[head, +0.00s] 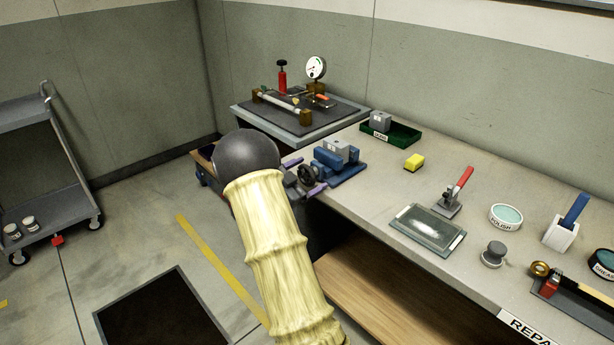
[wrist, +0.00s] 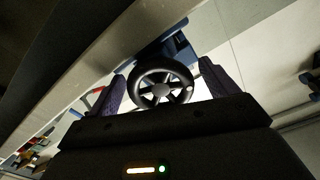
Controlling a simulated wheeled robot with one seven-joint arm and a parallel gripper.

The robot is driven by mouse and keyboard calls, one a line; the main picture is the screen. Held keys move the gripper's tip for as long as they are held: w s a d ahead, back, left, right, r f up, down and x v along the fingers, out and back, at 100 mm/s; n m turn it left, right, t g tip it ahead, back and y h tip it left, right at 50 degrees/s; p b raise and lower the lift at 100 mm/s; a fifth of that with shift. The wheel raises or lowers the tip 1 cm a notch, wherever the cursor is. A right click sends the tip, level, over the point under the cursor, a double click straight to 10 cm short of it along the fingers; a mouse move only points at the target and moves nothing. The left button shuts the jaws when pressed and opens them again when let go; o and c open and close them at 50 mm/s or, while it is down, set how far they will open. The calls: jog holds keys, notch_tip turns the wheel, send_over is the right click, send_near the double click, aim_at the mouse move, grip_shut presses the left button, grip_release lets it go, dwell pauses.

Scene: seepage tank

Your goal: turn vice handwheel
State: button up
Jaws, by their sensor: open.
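The blue vice (head: 348,172) sits at the left front edge of the workbench, with a grey block (head: 336,150) at its top. Its dark handwheel (head: 307,174) faces my gripper (head: 311,174). In the wrist view the spoked black handwheel (wrist: 160,88) lies between the two purple fingers of my gripper (wrist: 163,70). The fingers are open, one on each side of the rim. A narrow gap seems to show on both sides; I cannot tell whether either finger touches. The vice body is mostly hidden behind the wheel in the wrist view.
A gauge rig on a dark mat (head: 340,117) stands behind. A grey cart (head: 55,185) stands at left.

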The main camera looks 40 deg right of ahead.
jog(key=s+a, duration=0.1)
jog(key=a, duration=1.6)
jog(key=shift+s+a, duration=0.2)
jog(key=w+a+n+t+y, duration=0.5)
jog(key=w+n+t+y, duration=0.1)
jog(key=n+t+y, duration=0.25)
jog(key=s+a+n+y, duration=0.3)
jog(key=a+n+y, duration=0.2)
jog(key=a+y, duration=0.15)
jog(key=s+a+f+n+g+y, duration=0.1)
jog(key=s+a+f+n+g, duration=0.1)
jog(key=s, duration=0.9)
jog(key=s+a+f+n+g+y, duration=0.1)
jog(key=s+n+g, duration=0.4)
jog(key=s, duration=0.6)
jog(key=shift+a+f+n+y, duration=0.35)
jog(key=shift+a+n+y, duration=0.2)
jog(key=shift+a, duration=0.15)
